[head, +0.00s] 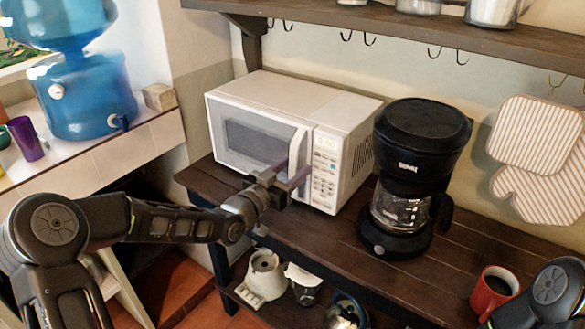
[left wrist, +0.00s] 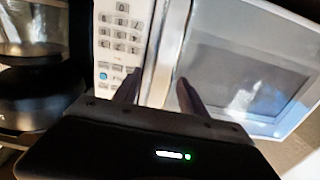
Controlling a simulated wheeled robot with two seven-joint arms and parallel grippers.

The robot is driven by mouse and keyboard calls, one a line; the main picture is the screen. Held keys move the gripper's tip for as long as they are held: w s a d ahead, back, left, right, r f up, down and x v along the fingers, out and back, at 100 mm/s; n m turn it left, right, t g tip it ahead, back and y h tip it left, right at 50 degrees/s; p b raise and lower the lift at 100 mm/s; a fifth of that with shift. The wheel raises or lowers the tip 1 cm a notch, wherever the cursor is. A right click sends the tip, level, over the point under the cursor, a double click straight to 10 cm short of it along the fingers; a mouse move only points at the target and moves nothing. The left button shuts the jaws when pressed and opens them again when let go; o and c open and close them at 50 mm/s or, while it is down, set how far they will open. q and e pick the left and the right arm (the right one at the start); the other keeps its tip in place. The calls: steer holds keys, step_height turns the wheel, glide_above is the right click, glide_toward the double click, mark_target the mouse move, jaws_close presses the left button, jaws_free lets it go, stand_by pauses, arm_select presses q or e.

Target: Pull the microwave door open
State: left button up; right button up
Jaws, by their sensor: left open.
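The white microwave (head: 345,105) stands on the dark wooden shelf, its door (head: 225,160) closed. The pale upright door handle (head: 298,145) runs along the door's right side, next to the keypad (head: 325,175). My left gripper (head: 297,172) is in front of the lower part of the handle and hides some of it. In the left wrist view my left gripper (left wrist: 157,92) is open, with the handle (left wrist: 165,50) between its two fingers. I cannot tell whether a finger touches it. The keypad also shows there (left wrist: 118,38). My right gripper is out of view.
A black coffee maker (head: 420,130) stands close right of the microwave. A red mug (head: 492,295) is at the lower right. A blue water jug (head: 85,95) stands on the left counter. Free shelf top (head: 310,230) lies in front of the microwave.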

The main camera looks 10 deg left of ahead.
arm_select(q)
jaws_close()
stand_by(0.5)
stand_by(0.9)
